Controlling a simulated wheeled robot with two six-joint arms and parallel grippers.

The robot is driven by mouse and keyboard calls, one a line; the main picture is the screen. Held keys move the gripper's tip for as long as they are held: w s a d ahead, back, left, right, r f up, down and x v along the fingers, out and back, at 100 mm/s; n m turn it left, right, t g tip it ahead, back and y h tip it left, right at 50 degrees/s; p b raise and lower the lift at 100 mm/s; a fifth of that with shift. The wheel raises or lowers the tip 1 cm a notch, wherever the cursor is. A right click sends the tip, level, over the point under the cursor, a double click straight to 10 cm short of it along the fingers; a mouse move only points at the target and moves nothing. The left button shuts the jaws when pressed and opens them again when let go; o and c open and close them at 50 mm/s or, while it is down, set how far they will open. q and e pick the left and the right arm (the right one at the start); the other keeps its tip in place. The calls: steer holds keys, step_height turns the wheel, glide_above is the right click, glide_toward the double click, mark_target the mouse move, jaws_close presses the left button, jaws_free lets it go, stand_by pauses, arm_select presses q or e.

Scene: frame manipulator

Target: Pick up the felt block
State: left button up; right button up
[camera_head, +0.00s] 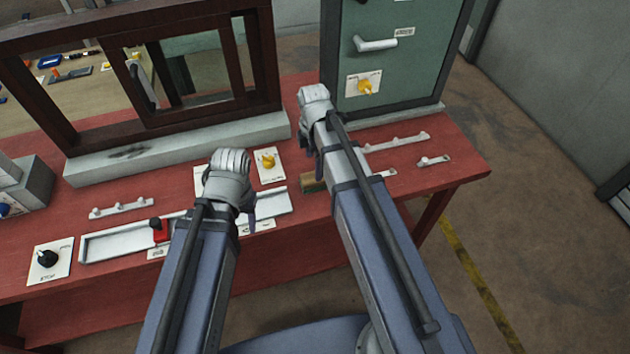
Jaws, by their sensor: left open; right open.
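A small brown block with a dark green side (312,186), which looks like the felt block, lies on the red table just left of my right forearm. The forearm may hide part of it. My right gripper (314,145) is above the table, a little beyond the block and apart from it in the picture. Its fingers are mostly hidden behind the wrist; it is open. My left gripper (247,212) is over the white tray area, left of the block. Its dark fingers show only partly; it is open with nothing seen in it.
A dark wooden sliding frame (165,118) stands on a pale sill (180,150) at the back left. A green cabinet (405,60) with a handle stands behind my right gripper. A white rail tray (110,246) holds a red slider (159,231).

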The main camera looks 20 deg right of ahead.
arm_select(q)
steer(key=shift+f+b, duration=0.3)
steer(key=shift+f, duration=0.4)
arm_select(e)
steer(key=shift+f, duration=0.65)
arm_select(q)
steer(key=shift+f, duration=0.1)
arm_select(e)
steer(key=shift+f, duration=0.1)
arm_select(q)
step_height(320, 180, down, 5)
steer(key=b, duration=0.5)
arm_select(e)
steer(key=f, duration=0.5)
steer(key=shift+s+d, duration=0.15)
steer(key=shift+s, duration=0.15)
steer(key=c, duration=1.3)
steer(key=shift+r, duration=0.15)
steer(key=shift+c, duration=0.2)
step_height(320, 180, up, 10)
steer(key=p, duration=1)
arm_select(q)
step_height(320, 180, up, 10)
